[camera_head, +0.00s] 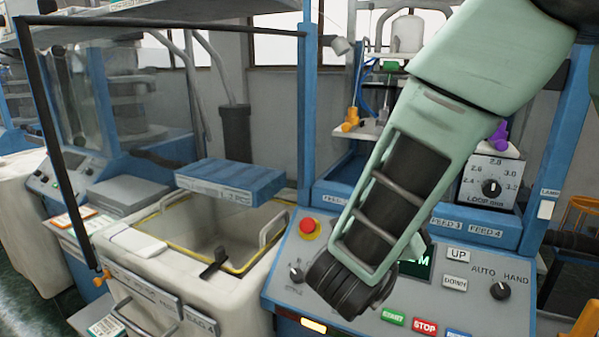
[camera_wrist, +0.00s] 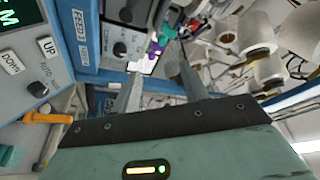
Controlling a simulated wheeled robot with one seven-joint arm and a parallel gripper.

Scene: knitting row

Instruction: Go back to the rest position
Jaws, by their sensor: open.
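My gripper (camera_wrist: 160,78) shows in the wrist view with its two grey fingers apart. Nothing is seen between them. Beyond the fingertips are a white-faced dial box (camera_wrist: 124,46) and a purple part (camera_wrist: 155,48); I cannot tell how far off they are. In the head view my pale green arm reaches down from the upper right across the machine's control panel (camera_head: 450,312). Its dark lower end is in front of the panel, and the fingers cannot be made out there. No rest position is marked in either view.
A red stop button (camera_head: 310,228) and a dial (camera_head: 500,290) flank my arm on the panel. A blue lid (camera_head: 230,180) is above an open bin (camera_head: 158,280) at left. Blue posts (camera_head: 308,100) frame the machine. White cones (camera_wrist: 256,36) show in the wrist view.

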